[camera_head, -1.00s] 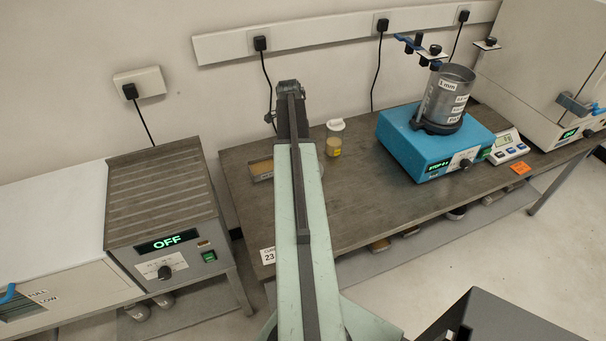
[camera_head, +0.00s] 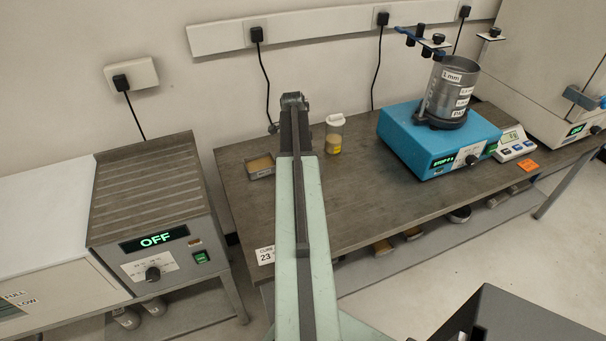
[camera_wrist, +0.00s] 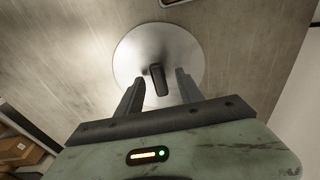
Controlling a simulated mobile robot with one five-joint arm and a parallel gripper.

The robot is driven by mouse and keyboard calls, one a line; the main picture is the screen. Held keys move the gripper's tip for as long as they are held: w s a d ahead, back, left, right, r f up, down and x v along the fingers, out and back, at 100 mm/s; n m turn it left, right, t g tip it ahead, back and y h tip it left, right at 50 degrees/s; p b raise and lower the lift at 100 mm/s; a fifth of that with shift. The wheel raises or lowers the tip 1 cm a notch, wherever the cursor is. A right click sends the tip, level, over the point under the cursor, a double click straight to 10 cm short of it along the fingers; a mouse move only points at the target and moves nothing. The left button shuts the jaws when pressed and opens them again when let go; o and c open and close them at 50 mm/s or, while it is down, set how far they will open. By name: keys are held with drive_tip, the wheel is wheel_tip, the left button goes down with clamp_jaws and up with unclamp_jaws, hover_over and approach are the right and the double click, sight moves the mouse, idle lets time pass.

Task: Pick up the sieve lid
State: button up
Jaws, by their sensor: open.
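The sieve lid is a round, shiny metal disc (camera_wrist: 130,62) with a dark upright handle (camera_wrist: 158,80) at its middle. It lies on the bench top in the wrist view. My gripper (camera_wrist: 157,82) is open, with one finger on each side of the handle as seen from the wrist; I cannot tell how high the fingertips are above the lid. In the head view my arm hides the lid, and the gripper's fingers are hidden too. The sieve stack (camera_head: 449,92) is a grey metal cylinder with white labels, upright on the blue shaker (camera_head: 408,142).
On the bench (camera_head: 355,205), a small tray of tan material (camera_head: 260,167) is left of my arm and a yellow-filled jar (camera_head: 334,135) right of it. A scale (camera_head: 515,145) stands right of the shaker. A heater box reading OFF (camera_head: 150,200) stands at left.

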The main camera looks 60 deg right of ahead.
drive_tip(key=shift+r, duration=0.1)
clamp_jaws()
drive_tip(key=shift+r, duration=0.2)
drive_tip(key=r+p, duration=0.1)
drive_tip(key=p, duration=0.1)
drive_tip(key=r+p, duration=0.2)
drive_tip(key=shift+s+a+r, duration=0.2)
drive_tip(key=shift+s+r, duration=0.1)
drive_tip(key=shift+s, duration=0.1)
drive_tip(key=s+a, duration=0.2)
drive_tip(key=s, duration=0.5)
drive_tip(key=s+a+r+p, duration=0.1)
drive_tip(key=s+a, duration=0.1)
drive_tip(key=s, duration=0.5)
drive_tip(key=shift+s+a, duration=0.2)
drive_tip(key=shift+a, duration=0.2)
